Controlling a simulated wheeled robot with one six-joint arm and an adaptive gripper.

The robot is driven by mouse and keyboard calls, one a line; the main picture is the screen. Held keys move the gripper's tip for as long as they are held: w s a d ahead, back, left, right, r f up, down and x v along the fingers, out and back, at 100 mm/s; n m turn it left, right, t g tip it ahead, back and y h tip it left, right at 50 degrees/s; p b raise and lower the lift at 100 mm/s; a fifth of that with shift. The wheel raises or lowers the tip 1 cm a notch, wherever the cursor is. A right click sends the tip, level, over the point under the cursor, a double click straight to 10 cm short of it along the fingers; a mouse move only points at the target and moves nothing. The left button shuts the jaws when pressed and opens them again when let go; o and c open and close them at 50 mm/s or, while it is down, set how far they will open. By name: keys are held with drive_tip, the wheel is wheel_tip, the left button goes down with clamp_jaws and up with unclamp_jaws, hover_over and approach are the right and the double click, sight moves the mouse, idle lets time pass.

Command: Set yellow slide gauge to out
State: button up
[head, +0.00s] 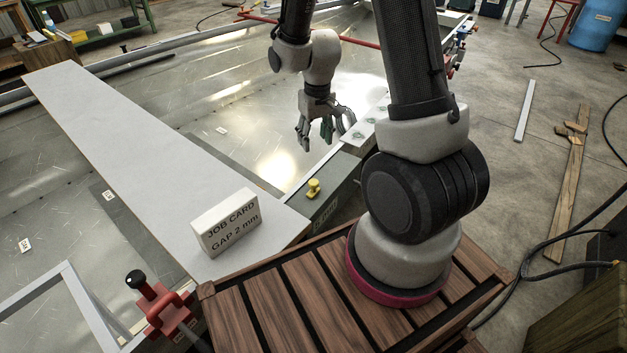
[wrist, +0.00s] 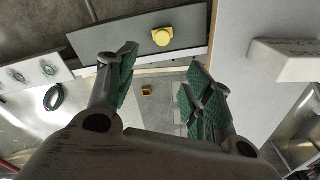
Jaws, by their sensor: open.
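The yellow slide gauge (head: 313,188) is a small yellow piece with a round knob on a dark grey bar, beside the white board's near end. In the wrist view it (wrist: 162,37) lies near the top, beyond my fingertips. How far it is slid out cannot be told. My gripper (head: 322,138) hangs behind and above the gauge in the head view, apart from it. In the wrist view my gripper (wrist: 162,78) has its green-padded fingers spread with nothing between them.
A white job card block reading "GAP 2 mm" (head: 226,223) stands on the long white board (head: 130,140), left of the gauge. A red clamp (head: 160,300) is at the near left. A pale plate with green ovals (wrist: 32,72) lies left of my fingers in the wrist view.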

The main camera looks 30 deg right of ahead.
sight(313, 181)
drive_tip(key=shift+g, duration=0.4)
drive_tip(key=f, duration=1.6)
drive_tip(key=shift+w+a+f, duration=0.1)
drive_tip(key=shift+a+f, duration=0.1)
drive_tip(key=shift+f, duration=0.1)
